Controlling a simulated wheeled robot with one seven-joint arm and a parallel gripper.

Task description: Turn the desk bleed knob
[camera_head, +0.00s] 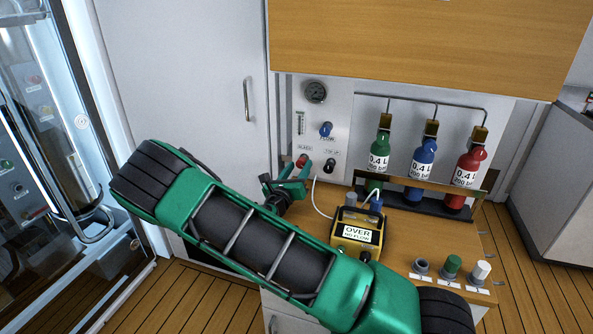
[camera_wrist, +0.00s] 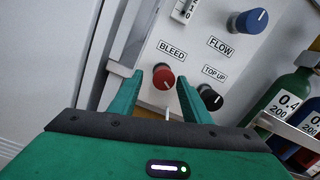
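The red knob labelled BLEED (camera_wrist: 163,78) is on the upright white panel (camera_wrist: 203,72), with its label just above it. In the head view the red knob (camera_head: 302,161) is partly hidden by my gripper. My gripper (camera_wrist: 156,97) is open, its green fingers pointing at the panel. The red knob shows between the fingertips, and no finger looks closed on it. I cannot tell how deep the fingers reach around it. In the head view my gripper (camera_head: 291,178) is in front of the panel's lower left.
A blue FLOW knob (camera_wrist: 248,21) is up and right of the red one. A black TOP UP knob (camera_wrist: 210,97) is close by the right finger. Green, blue and red bottles (camera_head: 422,165) stand right. A yellow meter reading OVER (camera_head: 357,236) sits on the wooden desk (camera_head: 410,232).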

